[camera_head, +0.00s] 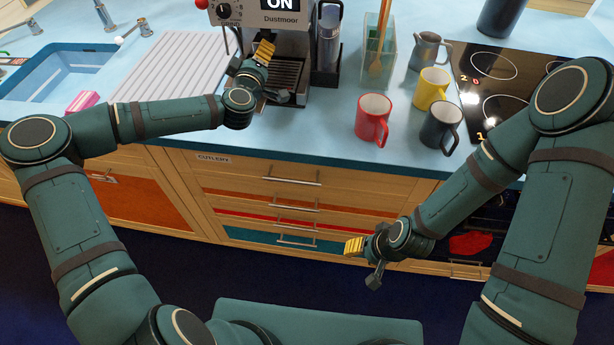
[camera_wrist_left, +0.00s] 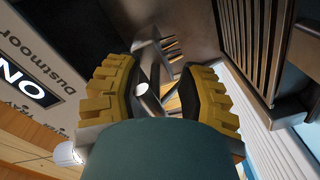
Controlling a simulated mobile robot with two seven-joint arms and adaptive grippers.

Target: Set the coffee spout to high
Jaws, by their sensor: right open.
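The coffee machine (camera_head: 280,20) stands at the back of the counter with "ON" and "Dustmoor" on its front. In the left wrist view its labelled front (camera_wrist_left: 35,75) is at the left and its slatted drip tray (camera_wrist_left: 255,40) at the upper right. My left gripper (camera_head: 272,72) is at the machine's front, over the drip tray area. Its yellow finger pads stand apart in the left wrist view (camera_wrist_left: 155,95), with metal parts seen between them. I cannot clearly make out the spout. My right gripper (camera_head: 362,262) is open and empty, low before the drawers.
Red (camera_head: 372,119), yellow (camera_head: 432,88) and dark (camera_head: 441,126) mugs stand right of the machine. A metal pitcher (camera_head: 428,52), utensil holder (camera_head: 379,52) and black hob (camera_head: 490,75) are beyond. A sink (camera_head: 65,70) and ribbed drainer (camera_head: 172,68) lie left.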

